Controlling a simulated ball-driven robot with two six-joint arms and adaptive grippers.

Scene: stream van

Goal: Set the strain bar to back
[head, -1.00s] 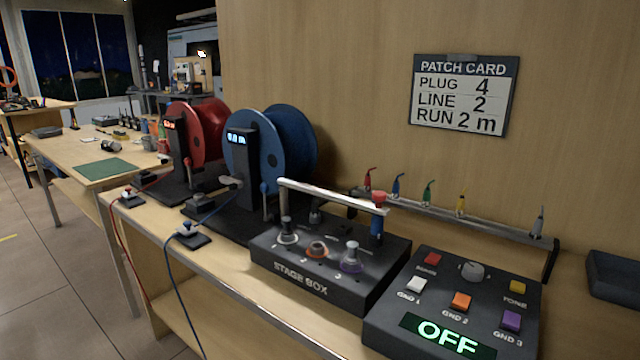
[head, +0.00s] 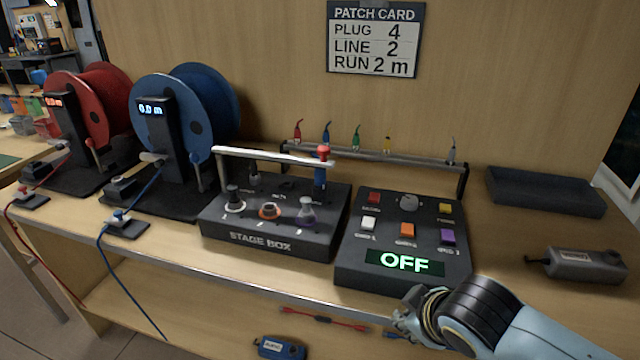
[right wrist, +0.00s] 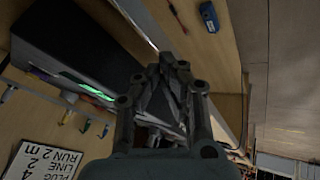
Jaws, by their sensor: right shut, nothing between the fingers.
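The stage box (head: 268,246) is a dark box on the bench in the head view, with several round connectors on top. The strain bar (head: 262,154) is a pale metal bar that spans above it. A blue post with a red cap (head: 321,168) stands at the bar's right end. My right gripper (head: 402,318) is at the bench's front edge, in front of the OFF panel, apart from the stage box. In the right wrist view its fingers (right wrist: 170,62) are together and empty. My left gripper is out of view.
The control panel (head: 358,273) with coloured buttons reads OFF. Red (head: 88,105) and blue (head: 185,133) reels stand left. A rack of coloured plugs (head: 380,161), a patch card (head: 375,40), a dark tray (head: 545,192) and a grey device (head: 585,265) are around. A shelf lies below.

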